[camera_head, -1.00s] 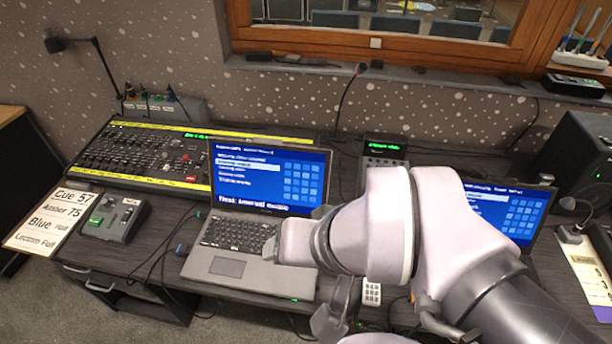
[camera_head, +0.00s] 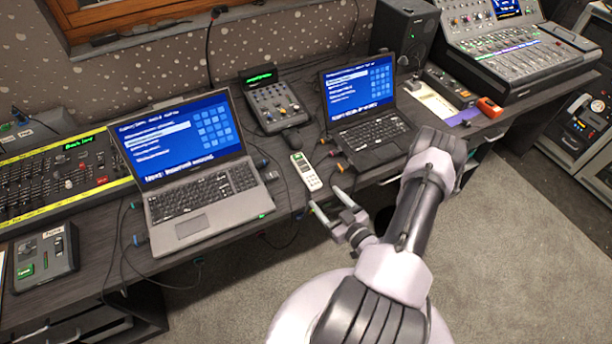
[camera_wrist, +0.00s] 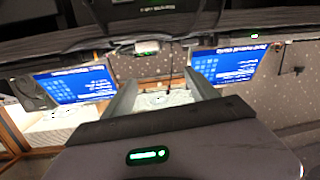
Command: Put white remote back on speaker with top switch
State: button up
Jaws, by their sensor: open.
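The white remote (camera_head: 306,171) lies on the dark desk between the two laptops in the head view. My gripper (camera_head: 326,198) is open and empty at the desk's front edge, just in front of the remote and apart from it. A black speaker (camera_head: 400,38) stands upright at the back of the desk, right of the right laptop; I cannot make out a switch on its top. In the wrist view my open fingers (camera_wrist: 158,82) have nothing between them, and I cannot clearly make out the remote there.
The left laptop (camera_head: 190,205) and right laptop (camera_head: 371,130) flank the remote. A small fader console (camera_head: 272,105) and cables lie behind and around it. An orange device (camera_head: 489,107) and a large mixer (camera_head: 512,60) are at right. Floor in front is clear.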

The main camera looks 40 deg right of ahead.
aim_at(309, 175)
jog(key=w+d+f+b, duration=0.1)
jog(key=w, duration=0.4)
jog(key=w+d+f+m+h+b, duration=0.1)
jog(key=w+d+f+b, duration=0.1)
jog(key=w, duration=0.3)
jog(key=w+d+f+m+b, duration=0.1)
jog(key=w+b, duration=0.1)
jog(key=w, duration=0.3)
jog(key=shift+d+f+g+h, duration=0.25)
jog(key=shift+d+g+h, duration=0.05)
jog(key=shift+d, duration=0.1)
grip_shut()
